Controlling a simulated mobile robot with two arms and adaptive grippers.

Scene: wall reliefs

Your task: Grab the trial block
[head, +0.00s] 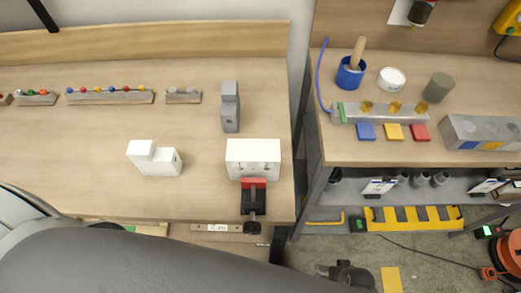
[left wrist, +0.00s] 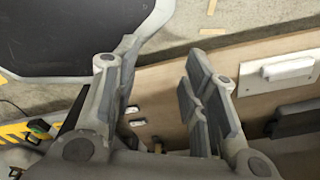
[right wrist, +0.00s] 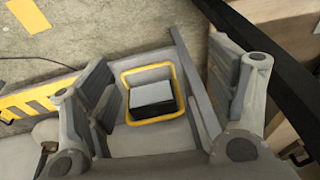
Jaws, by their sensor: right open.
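Which piece is the trial block I cannot tell for sure. A white stepped block (head: 153,158) lies on the left workbench. A grey stepped block (head: 230,107) stands behind it to the right. A white block-like fixture (head: 252,156) with a red-and-black clamp (head: 253,195) sits near the bench's right end. My right gripper (head: 347,275) is low in the head view, off the bench; its fingers are apart and empty in the right wrist view (right wrist: 165,95). My left gripper (left wrist: 165,85) is open and empty in the left wrist view; it is hidden in the head view.
Several beaded strips (head: 110,95) line the bench's back. A second bench (head: 450,150) at right carries a grey holder (head: 375,115), coloured tiles and cups. A gap separates the benches. A yellow-rimmed bin (right wrist: 134,72) is below my right gripper. My arm covers the front of the head view.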

